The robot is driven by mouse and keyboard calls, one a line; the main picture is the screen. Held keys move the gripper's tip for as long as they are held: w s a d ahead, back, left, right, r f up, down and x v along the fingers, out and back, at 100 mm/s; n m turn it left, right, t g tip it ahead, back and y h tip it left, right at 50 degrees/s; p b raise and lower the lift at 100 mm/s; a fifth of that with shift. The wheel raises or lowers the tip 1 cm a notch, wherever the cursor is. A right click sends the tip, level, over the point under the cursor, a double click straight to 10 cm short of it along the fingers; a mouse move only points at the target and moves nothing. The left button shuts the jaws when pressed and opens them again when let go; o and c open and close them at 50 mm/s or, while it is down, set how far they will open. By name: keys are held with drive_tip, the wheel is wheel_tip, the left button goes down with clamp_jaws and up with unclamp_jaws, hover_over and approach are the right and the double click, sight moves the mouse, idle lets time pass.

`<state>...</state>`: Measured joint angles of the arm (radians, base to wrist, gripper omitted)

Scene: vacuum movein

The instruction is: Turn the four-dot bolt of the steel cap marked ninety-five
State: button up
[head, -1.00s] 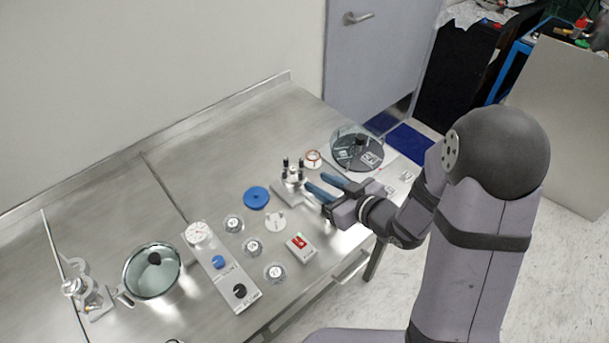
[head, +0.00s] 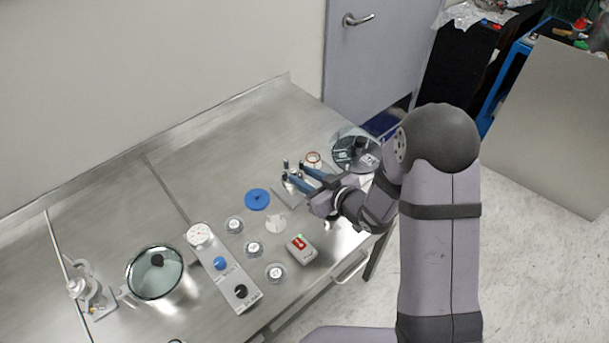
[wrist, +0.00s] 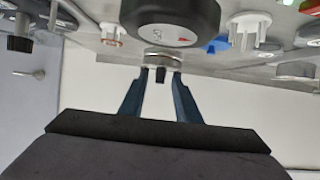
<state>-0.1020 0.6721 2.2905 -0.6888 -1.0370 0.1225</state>
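The steel fixture with upright dark-tipped posts (head: 286,164) stands at the right part of the bench, beside the blue disc; my fingers partly cover it. My gripper (head: 294,175) has its two blue fingers apart at this fixture. In the wrist view my gripper (wrist: 161,78) is open, with a small dark bolt (wrist: 160,75) below a steel disc (wrist: 162,57) between the fingertips. I see gaps on both sides of the bolt. A dark rounded body (wrist: 172,22) with a white mark and a red triangle is just beyond. I cannot read the ninety-five or the dots.
A blue disc (head: 257,199), a white disc (head: 275,224) and a red-and-white box (head: 300,248) lie near the fixture. A glass-covered dark dish (head: 343,155) is at right. A knob panel (head: 225,268) and a lidded pot (head: 155,272) are at left. The bench's back is clear.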

drive_tip(key=shift+c, duration=0.2)
clamp_jaws()
drive_tip(key=shift+w, duration=0.1)
drive_tip(key=shift+w+d+r+n+g+y+p, duration=0.1)
drive_tip(key=shift+n+g+y+p, duration=0.35)
drive_tip(key=shift+n+g, duration=0.25)
drive_tip(key=shift+w+r+n+g+y+p, duration=0.1)
drive_tip(key=shift+n+g+y+p, duration=0.2)
drive_tip(key=shift+n+g+y, duration=0.35)
drive_tip(key=shift+w+d+f+n+g+y+p, duration=0.1)
drive_tip(key=shift+n+g+y+p, duration=0.4)
drive_tip(key=shift+n+g, duration=0.5)
drive_tip(key=shift+o, duration=0.2)
unclamp_jaws()
drive_tip(key=shift+f, duration=0.1)
